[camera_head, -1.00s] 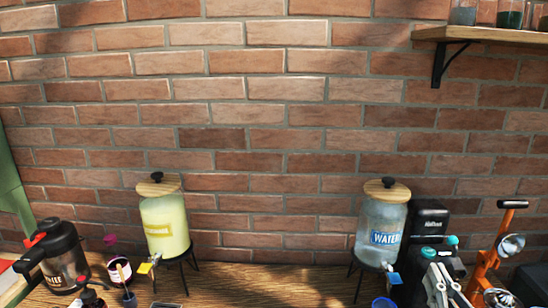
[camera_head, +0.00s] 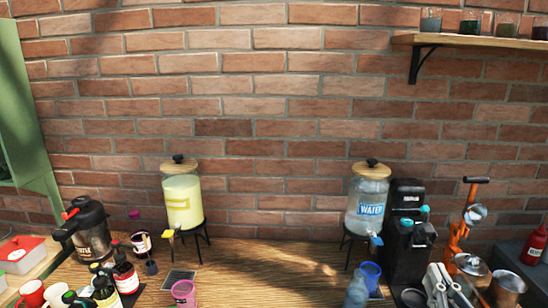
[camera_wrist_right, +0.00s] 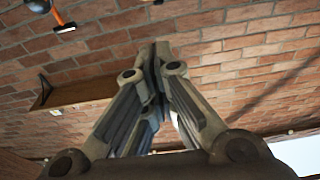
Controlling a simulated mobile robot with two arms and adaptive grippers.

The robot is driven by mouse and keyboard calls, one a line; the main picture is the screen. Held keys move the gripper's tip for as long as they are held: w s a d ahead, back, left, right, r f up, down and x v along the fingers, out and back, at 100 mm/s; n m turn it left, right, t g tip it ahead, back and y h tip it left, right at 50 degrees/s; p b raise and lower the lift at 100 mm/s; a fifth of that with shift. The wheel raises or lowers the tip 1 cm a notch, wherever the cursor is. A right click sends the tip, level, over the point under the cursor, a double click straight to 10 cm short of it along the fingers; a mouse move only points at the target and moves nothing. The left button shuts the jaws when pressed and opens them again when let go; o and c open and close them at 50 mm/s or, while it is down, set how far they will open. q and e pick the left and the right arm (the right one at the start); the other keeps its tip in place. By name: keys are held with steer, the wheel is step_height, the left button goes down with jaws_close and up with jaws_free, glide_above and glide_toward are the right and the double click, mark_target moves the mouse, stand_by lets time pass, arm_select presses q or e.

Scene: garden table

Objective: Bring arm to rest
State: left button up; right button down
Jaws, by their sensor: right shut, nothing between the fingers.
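My right gripper (camera_head: 438,272) shows at the bottom right of the head view, its pale grey fingers pointing up in front of the black coffee machine (camera_head: 405,248). In the right wrist view its fingers (camera_wrist_right: 157,58) meet at the tips. It is shut and empty, with brick wall beyond it. My left gripper is in neither view.
A water dispenser (camera_head: 367,205) and a yellow drink dispenser (camera_head: 183,205) stand on the wooden table (camera_head: 255,265). A blue cup (camera_head: 370,275) and an orange press (camera_head: 460,232) are near my right gripper. A wall shelf (camera_head: 470,42) is above. The table's middle is fairly clear.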

step_height(320, 180, down, 10)
steer(key=g, duration=0.4)
steer(key=s+a+f+n+g, duration=0.1)
steer(key=s+a+f+g, duration=0.25)
steer(key=s+f, duration=0.35)
steer(key=s+a+f+n+g+y, duration=0.1)
steer(key=s+a+f+g, duration=0.1)
steer(key=s+f+g, duration=0.4)
steer(key=s+a+f+n+g, duration=0.1)
steer(key=s+a+f+g, duration=0.2)
steer(key=s+f, duration=0.45)
step_height(320, 180, down, 31)
steer(key=s+g+b, duration=0.1)
steer(key=b, duration=0.4)
arm_select(q)
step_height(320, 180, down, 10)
steer(key=b, duration=0.5)
arm_select(e)
steer(key=s+d+f+g, duration=0.1)
steer(key=s+d+f, duration=0.2)
steer(key=s+f, duration=1.4)
step_height(320, 180, down, 4)
steer(key=shift+s+f, duration=0.2)
steer(key=shift+s, duration=0.05)
steer(key=shift+d, duration=0.15)
